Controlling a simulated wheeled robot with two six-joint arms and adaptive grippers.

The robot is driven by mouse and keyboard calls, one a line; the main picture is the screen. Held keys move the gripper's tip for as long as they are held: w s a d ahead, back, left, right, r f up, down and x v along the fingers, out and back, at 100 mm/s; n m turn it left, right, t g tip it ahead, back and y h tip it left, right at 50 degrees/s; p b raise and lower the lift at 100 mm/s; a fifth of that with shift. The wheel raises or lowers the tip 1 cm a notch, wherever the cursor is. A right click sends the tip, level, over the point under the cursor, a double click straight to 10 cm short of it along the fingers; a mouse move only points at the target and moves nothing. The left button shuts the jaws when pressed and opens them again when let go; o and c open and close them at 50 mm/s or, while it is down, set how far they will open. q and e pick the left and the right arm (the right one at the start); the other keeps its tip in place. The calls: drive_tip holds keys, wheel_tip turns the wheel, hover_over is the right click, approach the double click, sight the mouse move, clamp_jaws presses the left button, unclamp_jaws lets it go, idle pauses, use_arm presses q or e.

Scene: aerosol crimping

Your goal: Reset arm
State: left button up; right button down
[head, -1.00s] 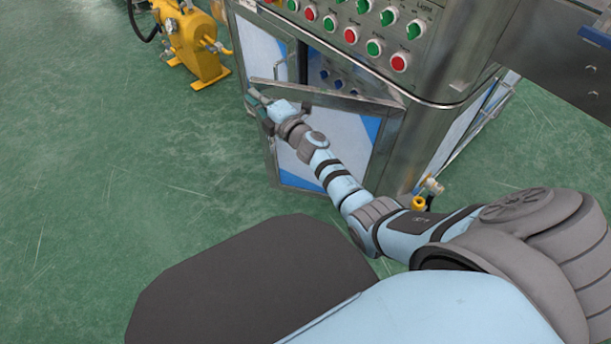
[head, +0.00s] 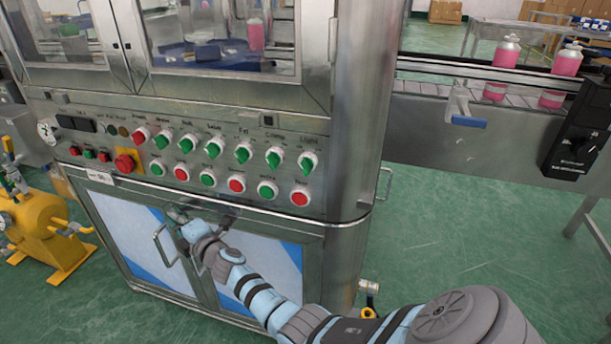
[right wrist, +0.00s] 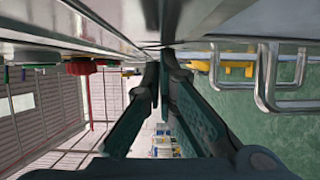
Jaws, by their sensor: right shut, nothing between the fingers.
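My right arm reaches in from the lower right in the head view. Its gripper (head: 177,214) is at the front of the steel machine's lower cabinet, near the top where the two doors meet. The left cabinet door (head: 138,240) and the right cabinet door (head: 275,265) both look closed. In the right wrist view the gripper's fingers (right wrist: 165,58) are shut with nothing between them, close to a steel surface. Two metal door handles (right wrist: 268,80) show to their right, apart from the fingers. My left gripper is not in view.
Above the doors is a control panel with several green and red knobs (head: 236,183) and a red emergency button (head: 124,163). A yellow machine (head: 45,235) stands at left. A conveyor (head: 430,85) with pink cans (head: 507,52) is at right. Green floor (head: 450,220) is open there.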

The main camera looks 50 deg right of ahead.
drive_tip(key=shift+w+d+r, duration=0.1)
drive_tip(key=shift+d+r, duration=0.1)
drive_tip(key=shift+r, duration=0.05)
